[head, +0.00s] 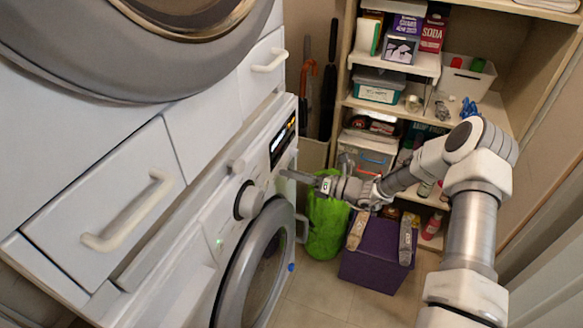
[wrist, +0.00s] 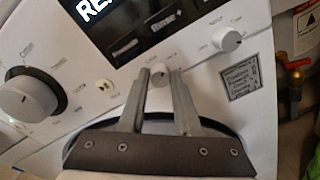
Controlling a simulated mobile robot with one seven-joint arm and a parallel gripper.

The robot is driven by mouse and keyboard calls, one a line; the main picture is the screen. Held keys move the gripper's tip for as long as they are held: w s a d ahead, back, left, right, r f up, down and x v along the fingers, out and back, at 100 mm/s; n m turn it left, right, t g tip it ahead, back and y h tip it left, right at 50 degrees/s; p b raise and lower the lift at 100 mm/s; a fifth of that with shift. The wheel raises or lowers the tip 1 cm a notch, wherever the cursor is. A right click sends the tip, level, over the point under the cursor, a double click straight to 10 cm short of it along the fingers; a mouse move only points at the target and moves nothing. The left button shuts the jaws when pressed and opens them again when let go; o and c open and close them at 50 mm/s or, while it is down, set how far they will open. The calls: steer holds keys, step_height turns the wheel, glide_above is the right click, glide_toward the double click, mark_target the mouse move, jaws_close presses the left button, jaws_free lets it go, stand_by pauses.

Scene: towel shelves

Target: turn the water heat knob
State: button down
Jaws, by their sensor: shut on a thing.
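The washing machine's control panel (wrist: 190,72) fills the upper part of the wrist view. A small white knob (wrist: 158,79) sits between my gripper's (wrist: 160,73) two fingertips, below the dark display, and the fingers are shut on it. Another small white knob (wrist: 227,39) is to the right, and a large round dial (wrist: 28,98) is at the left edge. The labels are too blurred to read, so I cannot tell from them which knob sets the water heat. In the head view my gripper (head: 284,174) reaches left to the panel; the gripped knob is hidden there.
The round washer door (head: 232,280) is below the panel. White drawers with handles (head: 128,212) are above it. A green bag (head: 326,228) and a purple box (head: 372,258) stand on the floor below my arm. Shelves (head: 425,70) with supplies are behind.

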steer(key=shift+m+p, duration=0.55)
steer(key=shift+m, duration=0.45)
steer(key=c, duration=0.6)
jaws_free()
steer(key=p+v, duration=0.1)
steer(key=v, duration=1.6)
steer(key=shift+d, duration=0.3)
